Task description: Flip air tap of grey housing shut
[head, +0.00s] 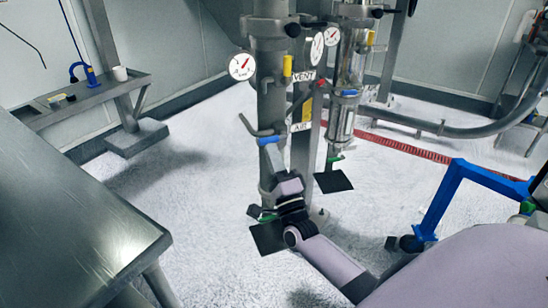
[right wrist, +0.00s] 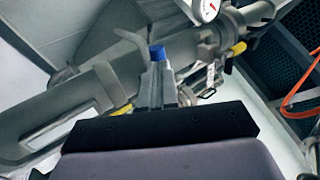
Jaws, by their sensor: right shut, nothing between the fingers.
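The grey housing (head: 272,90) is the tall upright column in the middle of the head view, beside a plate with VENT and AIR labels (head: 302,127). A blue tap handle (head: 268,140), which I take for the air tap, shows low on its front, by a bent grey pipe (head: 250,126). My right gripper (head: 272,150) is shut and empty, pointing up with its tips at the blue handle. In the right wrist view the blue handle (right wrist: 157,52) shows right at the fingertips (right wrist: 158,68); whether they touch it I cannot tell. My left gripper is not in view.
A second column (head: 352,60) stands behind to the right. Pressure gauges (head: 242,66) and a yellow handle (head: 287,66) sit higher up. A metal table (head: 70,220) fills the lower left. A blue frame (head: 440,200) stands at the right. Floor left of the column is clear.

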